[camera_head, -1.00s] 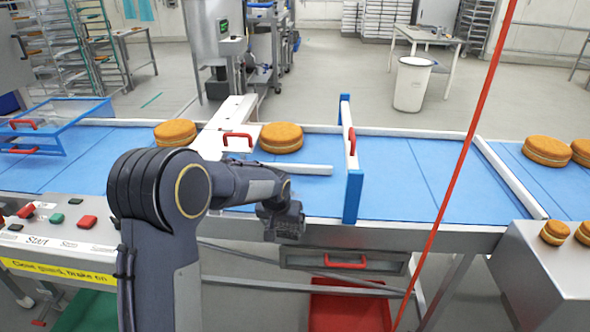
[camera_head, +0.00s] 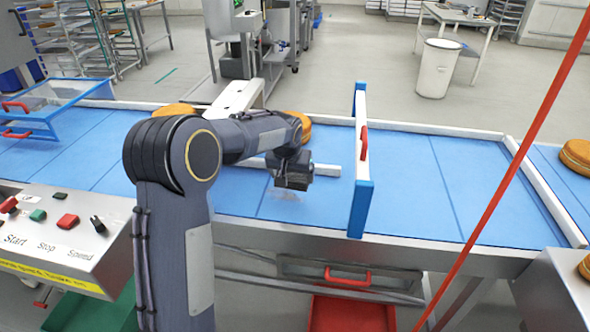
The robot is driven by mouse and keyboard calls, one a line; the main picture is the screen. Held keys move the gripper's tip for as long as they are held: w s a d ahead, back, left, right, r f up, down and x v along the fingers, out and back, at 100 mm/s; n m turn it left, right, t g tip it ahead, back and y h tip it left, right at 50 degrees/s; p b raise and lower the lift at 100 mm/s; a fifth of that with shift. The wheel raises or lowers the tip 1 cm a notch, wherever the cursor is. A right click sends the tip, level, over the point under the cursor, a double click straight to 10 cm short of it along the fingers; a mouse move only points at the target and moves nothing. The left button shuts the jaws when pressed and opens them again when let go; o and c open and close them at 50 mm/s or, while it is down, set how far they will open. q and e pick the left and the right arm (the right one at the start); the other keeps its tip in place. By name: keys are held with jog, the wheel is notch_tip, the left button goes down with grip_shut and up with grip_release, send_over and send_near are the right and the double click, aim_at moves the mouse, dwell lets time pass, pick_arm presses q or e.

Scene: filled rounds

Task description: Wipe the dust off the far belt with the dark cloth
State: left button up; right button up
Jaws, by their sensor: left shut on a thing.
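My left gripper (camera_head: 292,179) is over the blue belt (camera_head: 400,180), left of the blue-and-white gate. It is shut on a dark thing at its tips, which looks like the dark cloth (camera_head: 291,184); gripper and cloth are hard to tell apart. A faint pale smear, perhaps dust (camera_head: 283,197), shows on the belt just below the gripper. Whether the cloth touches the belt I cannot tell. My left arm hides part of the belt. My right gripper is not in view.
The gate (camera_head: 361,150) with a red handle stands across the belt, close right of my gripper. A white guide bar (camera_head: 326,170) and a filled round (camera_head: 305,127) lie behind the gripper. A red slanting pole (camera_head: 520,150) crosses the right. A control panel (camera_head: 60,232) is front left.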

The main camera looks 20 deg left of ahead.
pick_arm(q)
jog(key=shift+s+f, duration=0.15)
jog(key=shift+f, duration=0.3)
notch_tip(320, 180, down, 3)
jog(key=shift+r+b, duration=0.1)
jog(key=shift+b, duration=1.1)
jog(key=shift+f+b, duration=0.6)
jog(key=shift+f, duration=0.4)
jog(key=shift+f+b, duration=0.8)
jog(key=shift+f, duration=0.2)
jog(key=shift+r, duration=0.1)
